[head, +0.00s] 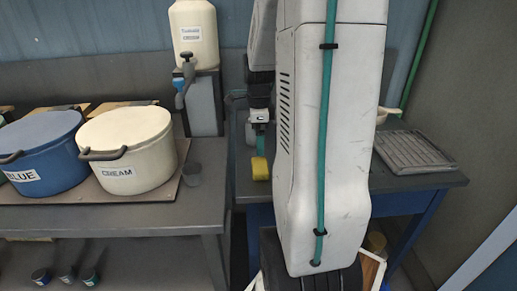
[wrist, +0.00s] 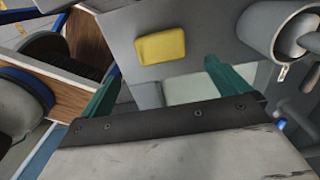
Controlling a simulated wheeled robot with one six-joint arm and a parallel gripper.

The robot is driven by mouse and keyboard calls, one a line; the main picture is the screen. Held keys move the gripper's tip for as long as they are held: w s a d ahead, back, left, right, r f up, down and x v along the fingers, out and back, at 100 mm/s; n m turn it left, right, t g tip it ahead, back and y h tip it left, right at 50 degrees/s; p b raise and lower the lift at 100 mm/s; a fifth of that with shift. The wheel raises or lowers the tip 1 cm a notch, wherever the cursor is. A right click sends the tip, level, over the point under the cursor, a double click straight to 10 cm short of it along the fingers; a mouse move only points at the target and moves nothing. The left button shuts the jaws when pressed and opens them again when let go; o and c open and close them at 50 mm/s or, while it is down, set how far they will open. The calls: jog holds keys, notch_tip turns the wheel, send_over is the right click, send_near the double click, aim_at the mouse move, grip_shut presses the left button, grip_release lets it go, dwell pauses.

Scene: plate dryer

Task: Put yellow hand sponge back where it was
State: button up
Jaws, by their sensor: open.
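The yellow hand sponge (head: 260,168) lies on the grey top of the right-hand table, near its left front part. In the wrist view the sponge (wrist: 160,46) rests on a grey surface, beyond my fingertips and roughly between them across the picture. My gripper (wrist: 163,70) is open, with its two teal fingers wide apart and nothing between them. In the head view my gripper (head: 261,140) is just above and behind the sponge, partly hidden by my arm. I cannot tell the exact gap between fingers and sponge.
A blue pot (head: 40,150) and a cream pot (head: 130,150) stand on the left table. A white dispenser (head: 193,35) stands behind. A ribbed grey tray (head: 414,152) lies on the right table. A grey cylinder (wrist: 275,30) is close at right.

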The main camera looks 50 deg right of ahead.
jog(key=s+a+r+n, duration=0.1)
jog(key=a+r+n, duration=0.4)
jog(key=a+n, duration=0.3)
jog(key=s+a+r+n, duration=0.1)
jog(key=a+r+n, duration=0.45)
jog(key=a, duration=0.55)
jog(key=s+a+n+t, duration=0.1)
jog(key=s+a+n, duration=0.9)
jog(key=n, duration=0.4)
jog(key=shift+s+a+r, duration=0.3)
jog(key=shift+s+a, duration=0.1)
jog(key=shift+a, duration=0.2)
